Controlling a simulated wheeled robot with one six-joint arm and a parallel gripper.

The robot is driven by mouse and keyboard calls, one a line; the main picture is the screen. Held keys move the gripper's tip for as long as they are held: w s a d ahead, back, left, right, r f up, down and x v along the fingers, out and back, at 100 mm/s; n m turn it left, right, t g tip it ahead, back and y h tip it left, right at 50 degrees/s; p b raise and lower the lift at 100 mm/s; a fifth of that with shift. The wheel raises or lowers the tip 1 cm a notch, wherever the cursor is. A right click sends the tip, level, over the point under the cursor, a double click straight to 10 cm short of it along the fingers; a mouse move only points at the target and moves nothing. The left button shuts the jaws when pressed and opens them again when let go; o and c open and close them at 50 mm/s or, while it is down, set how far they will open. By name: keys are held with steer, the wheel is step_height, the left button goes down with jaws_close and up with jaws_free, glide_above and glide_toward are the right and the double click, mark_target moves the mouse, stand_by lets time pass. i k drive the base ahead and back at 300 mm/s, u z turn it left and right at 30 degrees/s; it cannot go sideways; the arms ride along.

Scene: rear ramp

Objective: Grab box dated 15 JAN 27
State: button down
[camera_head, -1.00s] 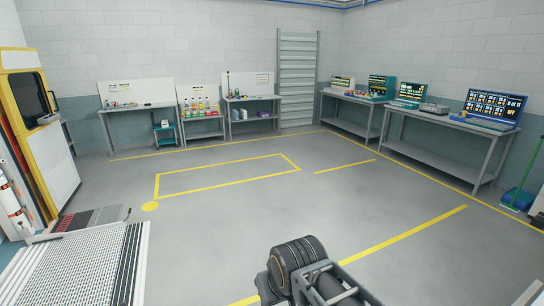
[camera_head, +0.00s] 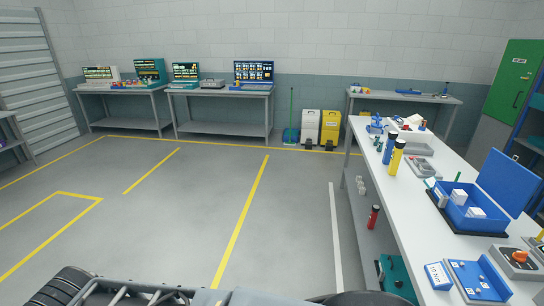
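I cannot read the date 15 JAN 27 on anything in view. Parts of my own arm show along the bottom edge, but my gripper's fingertips are not in view.
The long white bench (camera_head: 405,205) fills the right side, with blue and yellow bottles (camera_head: 397,158) on it. White (camera_head: 310,125) and yellow (camera_head: 330,127) bins stand at the back wall. Workbenches with screens (camera_head: 253,73) stand at the back left. The middle floor is clear.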

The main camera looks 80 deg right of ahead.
mark_target(477, 212)
steer(key=z, duration=2.65)
steer(key=i, duration=2)
steer(key=z, duration=2.8)
steer(key=i, duration=1)
